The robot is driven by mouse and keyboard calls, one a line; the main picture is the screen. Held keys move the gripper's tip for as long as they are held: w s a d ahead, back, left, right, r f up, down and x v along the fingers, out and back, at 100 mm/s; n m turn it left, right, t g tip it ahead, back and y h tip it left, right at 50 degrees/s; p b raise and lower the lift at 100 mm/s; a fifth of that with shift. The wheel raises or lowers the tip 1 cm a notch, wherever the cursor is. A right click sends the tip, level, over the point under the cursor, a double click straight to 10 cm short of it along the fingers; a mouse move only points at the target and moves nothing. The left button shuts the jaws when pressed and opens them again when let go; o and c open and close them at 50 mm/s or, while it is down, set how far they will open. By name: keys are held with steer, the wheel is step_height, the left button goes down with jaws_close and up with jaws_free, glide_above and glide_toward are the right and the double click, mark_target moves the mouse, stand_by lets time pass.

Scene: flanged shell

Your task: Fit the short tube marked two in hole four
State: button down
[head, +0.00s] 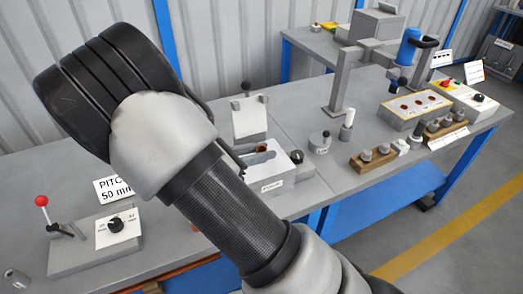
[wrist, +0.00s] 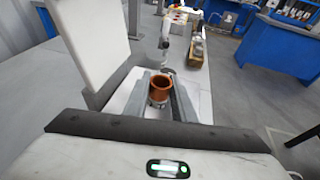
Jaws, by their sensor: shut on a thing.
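My gripper (wrist: 161,92) is shut on a copper-coloured, open-topped tube (wrist: 162,85), with a grey finger on each side of it. A grey round part shows just below the tube. No number is readable on the tube. In the head view a copper-coloured ring (head: 261,149) shows at a white labelled block (head: 272,168), beside my arm, which hides most of my gripper. A box with a white, yellow-edged top (head: 420,100) and several copper-coloured round spots stands at the right; I cannot read which is hole four.
A tilted white panel (head: 250,118) stands close behind the block; a large white panel (wrist: 88,40) rises left of my gripper. Wooden racks (head: 375,158) with grey cylinders and a grey frame (head: 340,85) stand to the right. A red-knobbed lever (head: 41,201) is at the left.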

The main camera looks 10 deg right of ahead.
steer(key=shift+f, duration=0.45)
steer(key=c, duration=1.4)
jaws_free()
steer(key=p+v, duration=0.2)
steer(key=v, duration=1.5)
steer(key=shift+a+r, duration=0.15)
steer(key=shift+a, duration=0.15)
steer(key=shift+w+d, duration=0.1)
steer(key=s+d+r+m+y, duration=1.3)
steer(key=s+d+r+m, duration=0.25)
steer(key=m, duration=0.65)
step_height(320, 180, up, 17)
steer(key=p, duration=1.7)
